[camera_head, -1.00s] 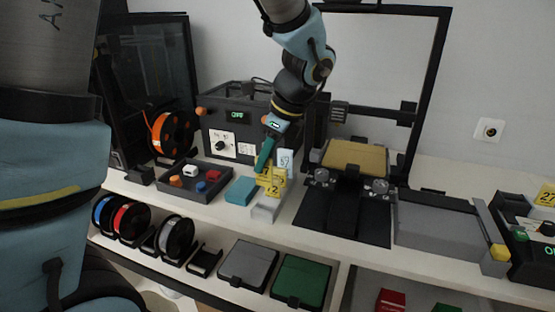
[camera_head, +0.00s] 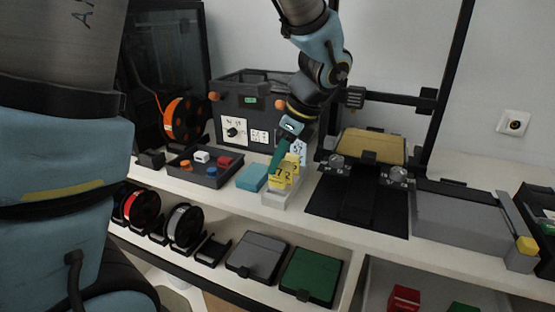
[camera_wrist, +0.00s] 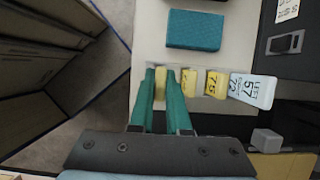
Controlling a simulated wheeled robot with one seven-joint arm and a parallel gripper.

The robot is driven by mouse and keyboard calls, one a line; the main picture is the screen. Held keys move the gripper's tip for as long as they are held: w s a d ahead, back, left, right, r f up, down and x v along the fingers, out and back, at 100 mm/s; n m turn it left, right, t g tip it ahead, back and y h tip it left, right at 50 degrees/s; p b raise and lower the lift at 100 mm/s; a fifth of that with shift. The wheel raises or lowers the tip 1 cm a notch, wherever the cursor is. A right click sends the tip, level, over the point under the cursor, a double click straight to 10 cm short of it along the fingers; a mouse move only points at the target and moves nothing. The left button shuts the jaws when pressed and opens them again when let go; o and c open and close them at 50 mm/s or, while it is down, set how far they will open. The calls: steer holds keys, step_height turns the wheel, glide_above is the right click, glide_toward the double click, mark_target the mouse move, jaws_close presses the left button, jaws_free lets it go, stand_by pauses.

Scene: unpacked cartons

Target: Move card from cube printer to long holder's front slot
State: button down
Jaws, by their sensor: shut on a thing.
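The long holder (camera_head: 272,199) is a pale grey strip on the white bench, running front to back. The fingers also show in the head view (camera_head: 277,163). The held card's lower edge is hidden, so I cannot tell if it is seated in the slot. I cannot tell for sure which machine is the cube printer.
A teal block (camera_head: 252,178) lies just left of the holder. A dark tray (camera_head: 207,175) with small coloured pieces is further left. A dark box with a lit display (camera_head: 250,110) stands behind. A printer with a tan plate (camera_head: 372,147) stands to the right.

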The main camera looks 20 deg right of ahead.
steer(key=shift+f, duration=0.2)
stand_by(0.5)
steer(key=shift+f+b, duration=0.9)
steer(key=shift+f, duration=0.7)
steer(key=c, duration=0.8)
jaws_free()
steer(key=v, duration=1)
steer(key=shift+d+r+b, duration=0.2)
steer(key=shift+r+b, duration=0.15)
steer(key=shift+b, duration=0.05)
steer(key=w+a+f+n+h, duration=0.1)
steer(key=a+f+n, duration=0.3)
steer(key=a+n, duration=0.4)
steer(key=w+a+f+n+g+h, duration=0.1)
steer(key=a+f+n, duration=0.3)
steer(key=a+n, duration=0.5)
steer(key=w+a+f+n+h, duration=0.1)
steer(key=a+f+n, duration=0.3)
steer(key=a+n, duration=0.4)
steer(key=w+a, duration=0.1)
steer(key=a, duration=0.2)
steer(key=shift+a, duration=0.15)
